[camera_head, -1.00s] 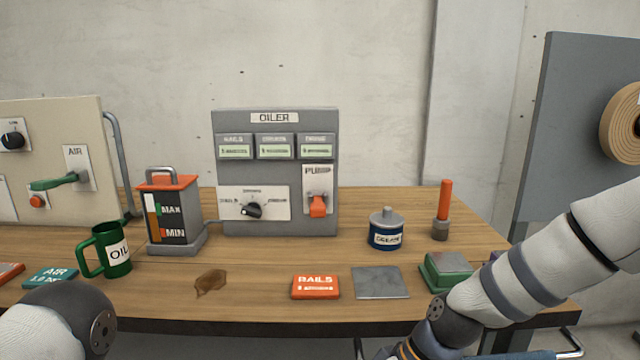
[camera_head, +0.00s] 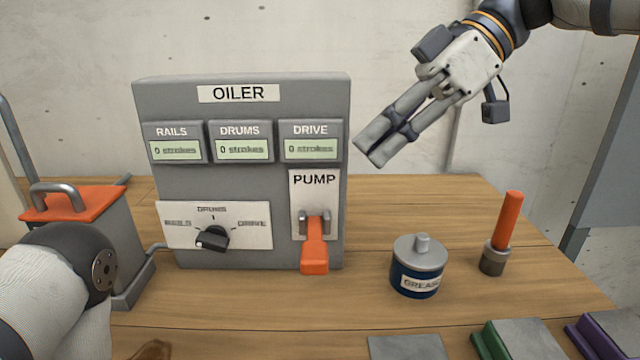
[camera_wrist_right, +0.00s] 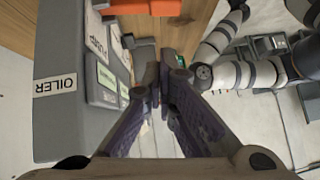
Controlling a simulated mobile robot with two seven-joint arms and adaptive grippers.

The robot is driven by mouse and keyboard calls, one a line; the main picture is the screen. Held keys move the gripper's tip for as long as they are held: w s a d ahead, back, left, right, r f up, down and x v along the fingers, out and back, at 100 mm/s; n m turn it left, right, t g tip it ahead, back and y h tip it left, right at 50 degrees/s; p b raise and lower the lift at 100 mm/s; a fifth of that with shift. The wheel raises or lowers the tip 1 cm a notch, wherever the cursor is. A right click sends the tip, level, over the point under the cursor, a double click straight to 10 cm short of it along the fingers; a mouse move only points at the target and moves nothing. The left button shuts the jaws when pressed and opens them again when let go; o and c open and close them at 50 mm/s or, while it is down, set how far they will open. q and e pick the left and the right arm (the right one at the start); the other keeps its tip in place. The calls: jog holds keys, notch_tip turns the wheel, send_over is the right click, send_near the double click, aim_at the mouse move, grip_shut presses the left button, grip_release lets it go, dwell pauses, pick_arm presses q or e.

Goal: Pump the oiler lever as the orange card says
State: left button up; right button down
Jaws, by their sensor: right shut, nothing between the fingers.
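The grey oiler (camera_head: 240,92) stands on the bench. Its three displays, RAILS (camera_head: 175,150), DRUMS (camera_head: 242,150) and DRIVE (camera_head: 310,150), each appear to read 0 strokes. The orange pump lever (camera_head: 315,248) hangs down below the PUMP label. My right gripper (camera_head: 374,152) is shut and empty, up in the air right of the oiler and above the lever; its closed fingers also show in the right wrist view (camera_wrist_right: 162,80). My left arm shows at lower left, its gripper out of view. The orange card is outside the head view.
A blue grease tin (camera_head: 418,268) and an orange-handled tool (camera_head: 505,222) stand right of the oiler. Green (camera_head: 510,342) and purple (camera_head: 600,335) blocks lie at the front right.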

jog(key=r, duration=0.1)
send_over(321, 246)
jog(key=f, duration=0.6)
jog(key=shift+w+d+f+b, duration=0.25)
jog(key=shift+w+b, duration=0.1)
jog(key=f, duration=0.3)
jog(key=shift+s+a+f, duration=0.25)
jog(key=shift+a, duration=0.05)
pick_arm(q)
jog(key=shift+s+f+g, duration=0.4)
jog(key=shift+s+f, duration=0.35)
pick_arm(e)
jog(key=shift+s+f, duration=0.1)
jog(key=shift+f, duration=0.2)
